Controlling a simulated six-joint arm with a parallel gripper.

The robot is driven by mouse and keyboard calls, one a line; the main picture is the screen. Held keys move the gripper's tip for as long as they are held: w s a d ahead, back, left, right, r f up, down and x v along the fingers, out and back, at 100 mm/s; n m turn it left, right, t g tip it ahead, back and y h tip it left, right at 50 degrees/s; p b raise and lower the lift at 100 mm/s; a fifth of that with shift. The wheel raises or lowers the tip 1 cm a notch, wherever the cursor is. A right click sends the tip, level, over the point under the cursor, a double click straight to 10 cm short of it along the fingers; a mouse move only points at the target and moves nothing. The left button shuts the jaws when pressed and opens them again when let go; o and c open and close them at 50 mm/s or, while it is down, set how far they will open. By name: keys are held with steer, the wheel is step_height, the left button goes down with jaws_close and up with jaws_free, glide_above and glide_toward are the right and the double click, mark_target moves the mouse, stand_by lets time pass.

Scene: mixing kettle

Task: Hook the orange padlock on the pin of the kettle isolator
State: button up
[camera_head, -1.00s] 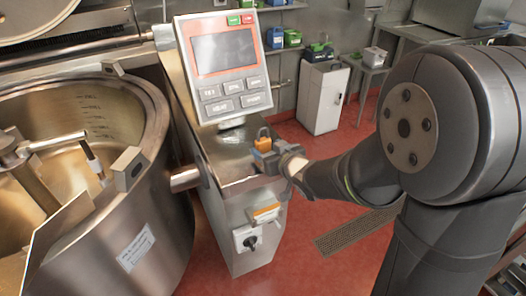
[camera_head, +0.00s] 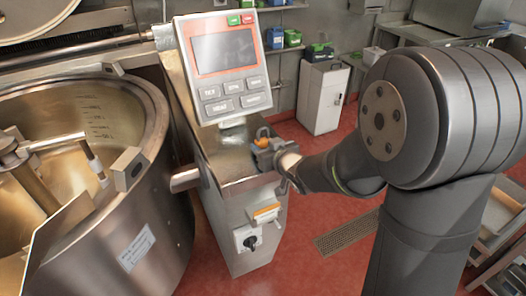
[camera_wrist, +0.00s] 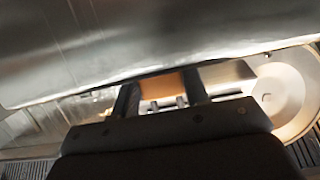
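The orange padlock (camera_head: 261,132) is at the top right of the steel pedestal, mostly hidden by my gripper (camera_head: 264,148) in the head view. In the wrist view my gripper (camera_wrist: 162,95) has its fingers apart, with an orange surface, likely the padlock (camera_wrist: 163,83), between them. I cannot tell whether the fingers press on it. The kettle isolator (camera_head: 248,238) is a pale box with a black knob, low on the pedestal's front, below my gripper. An orange-and-white part (camera_head: 265,214) sits just above it. I cannot make out the pin.
The pedestal (camera_head: 228,165) carries a control panel (camera_head: 222,68) behind and left of my gripper. The large steel kettle (camera_head: 150,215) stands at the left. A white cabinet (camera_head: 322,98) is at the back. The red floor right of the pedestal is open, with a drain grate (camera_head: 348,232).

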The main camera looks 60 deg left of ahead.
mark_target(265, 141)
steer(key=shift+c, duration=1)
steer(key=shift+r, duration=2.05)
steer(key=d, duration=1.7)
